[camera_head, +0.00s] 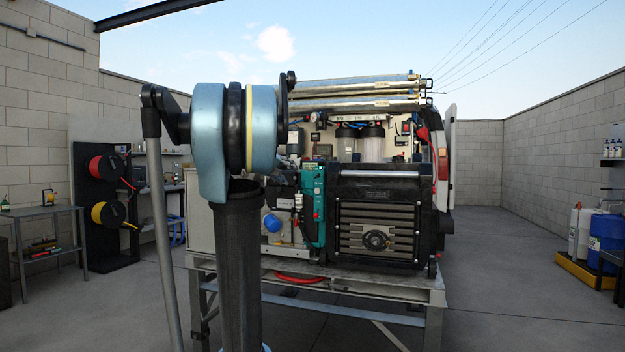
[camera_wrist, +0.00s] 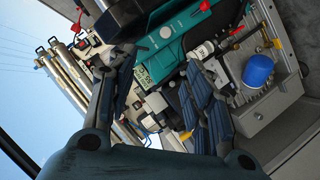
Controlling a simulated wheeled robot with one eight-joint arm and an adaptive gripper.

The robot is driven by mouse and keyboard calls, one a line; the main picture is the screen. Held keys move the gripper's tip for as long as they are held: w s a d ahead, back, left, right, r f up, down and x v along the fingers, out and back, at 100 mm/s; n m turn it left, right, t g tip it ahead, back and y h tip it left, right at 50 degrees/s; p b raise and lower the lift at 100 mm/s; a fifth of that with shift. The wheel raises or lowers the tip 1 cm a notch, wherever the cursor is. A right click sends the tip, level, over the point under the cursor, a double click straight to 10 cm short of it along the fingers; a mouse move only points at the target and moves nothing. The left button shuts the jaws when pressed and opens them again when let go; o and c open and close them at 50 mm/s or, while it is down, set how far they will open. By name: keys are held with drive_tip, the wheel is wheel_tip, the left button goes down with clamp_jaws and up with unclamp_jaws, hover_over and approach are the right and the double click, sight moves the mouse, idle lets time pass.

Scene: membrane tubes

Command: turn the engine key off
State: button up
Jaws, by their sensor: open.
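The teal engine panel (camera_head: 312,205) is on the left side of the black-cased machine on the metal stand. In the wrist view the same teal panel (camera_wrist: 178,42) runs across the top middle, turned on its side, with a small green display (camera_wrist: 144,77) and black round fittings. I cannot pick out the engine key for sure in either view. My gripper (camera_wrist: 160,85) is open and empty, its two dark blue padded fingers spread in front of the panel's lower end. In the head view my arm stands in front and my gripper does not show.
A blue canister (camera_wrist: 258,70) on a grey engine block lies right of my fingers; it also shows in the head view (camera_head: 272,222). The black engine case (camera_head: 376,215) is right of the panel. Metal tubes (camera_head: 355,92) lie above.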

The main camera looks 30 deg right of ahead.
sight(318, 176)
drive_tip(key=w+d+f, duration=0.1)
drive_tip(key=w+d, duration=0.3)
drive_tip(key=d, duration=0.4)
drive_tip(key=w+d, duration=0.5)
drive_tip(key=d, duration=0.4)
drive_tip(key=shift+d+f+h, duration=0.2)
drive_tip(key=shift+f+h, duration=0.2)
drive_tip(key=c, duration=1)
